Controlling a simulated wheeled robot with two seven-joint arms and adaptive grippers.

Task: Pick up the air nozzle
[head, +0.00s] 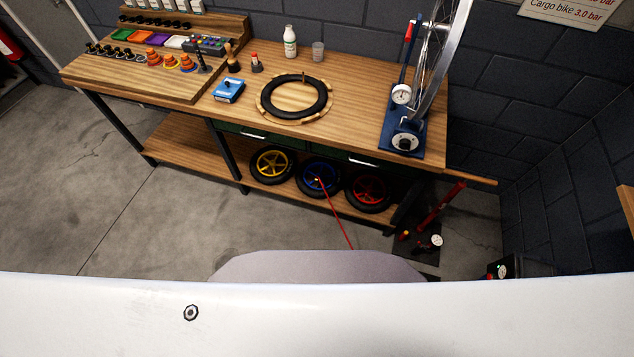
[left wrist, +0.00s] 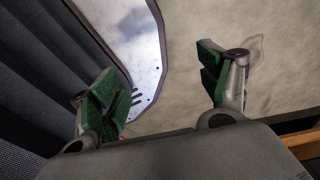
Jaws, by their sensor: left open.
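I cannot make out the air nozzle for certain. A thin red hose or cord (head: 336,213) runs from the floor side up to the blue wheel on the lower shelf, with a small yellowish tip (head: 317,180) at its upper end; it is too small to identify. My left gripper (left wrist: 163,95) shows only in the left wrist view, its green-padded fingers wide apart with nothing between them. Beyond them are grey floor and a pale shiny panel. Neither gripper shows in the head view.
The wooden bench (head: 349,85) carries a black tyre (head: 323,103), a blue box (head: 228,90), a white bottle (head: 290,41) and a blue wheel stand (head: 389,132). Three wheels sit on the lower shelf (head: 180,147). A red floor pump (head: 440,208) stands right. The left floor (head: 90,190) is clear.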

